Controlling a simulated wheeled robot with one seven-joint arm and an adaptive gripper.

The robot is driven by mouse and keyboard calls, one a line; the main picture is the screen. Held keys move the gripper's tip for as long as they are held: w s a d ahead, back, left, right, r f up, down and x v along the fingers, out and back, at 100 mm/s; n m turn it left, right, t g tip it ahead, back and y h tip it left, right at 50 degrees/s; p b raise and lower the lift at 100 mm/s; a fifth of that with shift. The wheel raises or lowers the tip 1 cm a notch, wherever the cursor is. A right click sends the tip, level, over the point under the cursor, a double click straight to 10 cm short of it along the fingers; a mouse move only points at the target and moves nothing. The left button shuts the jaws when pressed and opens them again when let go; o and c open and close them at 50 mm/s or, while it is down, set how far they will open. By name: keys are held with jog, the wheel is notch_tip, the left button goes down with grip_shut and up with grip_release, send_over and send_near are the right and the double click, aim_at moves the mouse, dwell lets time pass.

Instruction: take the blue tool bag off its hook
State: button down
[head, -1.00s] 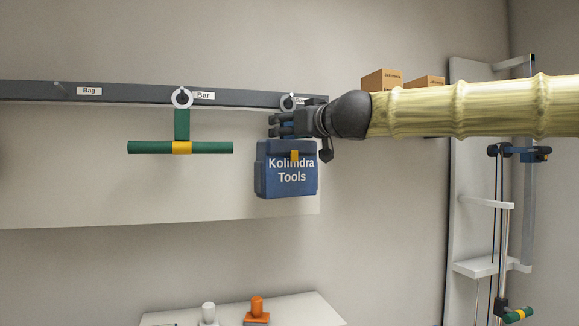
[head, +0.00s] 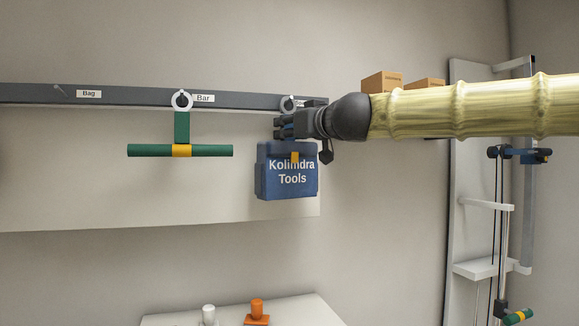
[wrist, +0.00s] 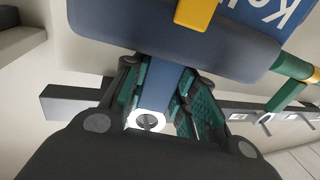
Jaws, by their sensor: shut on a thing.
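The blue tool bag (head: 287,182), marked "Kolindra Tools" with a yellow clasp, hangs upright below the right end of the wall rail. My gripper (head: 282,127) reaches in from the right, just above the bag's body. In the wrist view my gripper (wrist: 163,95) is shut on the bag's blue strap, with a green-lined finger on each side. The bag's body (wrist: 175,35) fills the top of that view.
A green bar (head: 205,150) hangs by a white ring left of the bag. The grey rail (head: 135,97) has a bare peg by the "Bag" label. A white table (head: 300,306) with white and orange items stands below. A frame with cables stands right.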

jog(key=shift+s+r, duration=0.1)
jog(key=shift+s, duration=0.1)
jog(key=s+d+r+p, duration=0.1)
jog(key=s+d+p, duration=0.1)
jog(key=s, duration=0.6)
jog(key=shift+d+r, duration=0.35)
dwell(0.9)
